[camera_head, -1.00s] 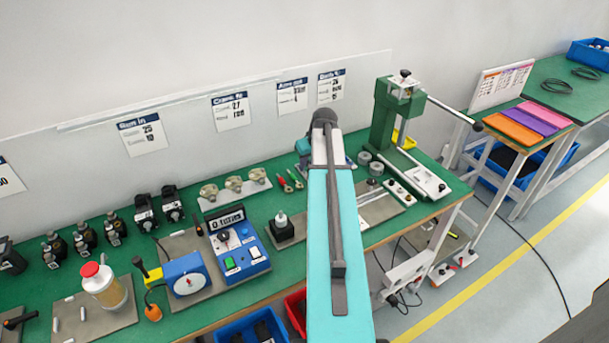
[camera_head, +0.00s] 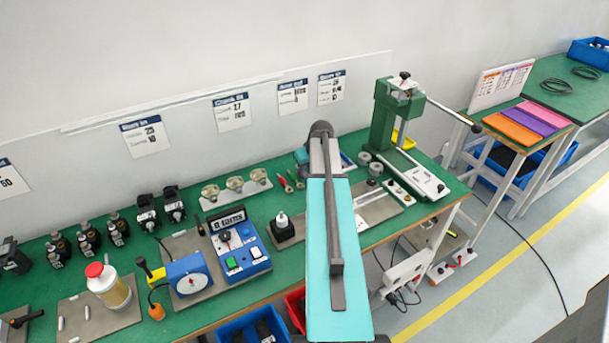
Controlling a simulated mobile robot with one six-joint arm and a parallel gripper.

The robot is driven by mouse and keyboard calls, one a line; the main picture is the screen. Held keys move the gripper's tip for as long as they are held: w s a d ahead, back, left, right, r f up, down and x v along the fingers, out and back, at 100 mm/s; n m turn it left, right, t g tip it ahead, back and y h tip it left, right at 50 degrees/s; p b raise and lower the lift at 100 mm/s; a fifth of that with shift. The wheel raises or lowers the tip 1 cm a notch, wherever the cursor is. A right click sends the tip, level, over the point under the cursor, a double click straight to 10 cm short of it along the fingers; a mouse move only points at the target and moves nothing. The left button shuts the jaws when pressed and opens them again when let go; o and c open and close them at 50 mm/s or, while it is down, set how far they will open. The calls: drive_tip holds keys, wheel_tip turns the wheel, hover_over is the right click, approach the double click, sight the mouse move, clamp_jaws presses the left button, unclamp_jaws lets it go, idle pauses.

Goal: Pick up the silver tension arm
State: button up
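A small silver bar-like part (camera_head: 370,198) lies on a grey plate (camera_head: 380,211) on the green bench, just right of my arm. It may be the silver tension arm, but it is too small to tell for sure. My arm's teal link reaches forward across the bench. The arm's far end and a bit of teal housing show near the back of the bench. The gripper's fingers are hidden behind the arm, so I cannot see whether they hold anything.
A green lever press (camera_head: 397,120) stands right of the arm. Blue bins (camera_head: 250,328) sit below the front edge.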

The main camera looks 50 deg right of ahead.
clamp_jaws()
drive_tip(key=shift+r, duration=0.2)
idle(0.3)
drive_tip(key=shift+r+b, duration=0.65)
drive_tip(key=shift+r, duration=0.75)
drive_tip(key=s+b, duration=0.1)
drive_tip(key=s, duration=0.4)
drive_tip(key=s+d+r+b, duration=0.1)
drive_tip(key=s, duration=0.4)
drive_tip(key=s+r+b, duration=0.1)
drive_tip(key=s, duration=0.5)
drive_tip(key=shift+d+b, duration=0.3)
drive_tip(key=shift+b, duration=0.05)
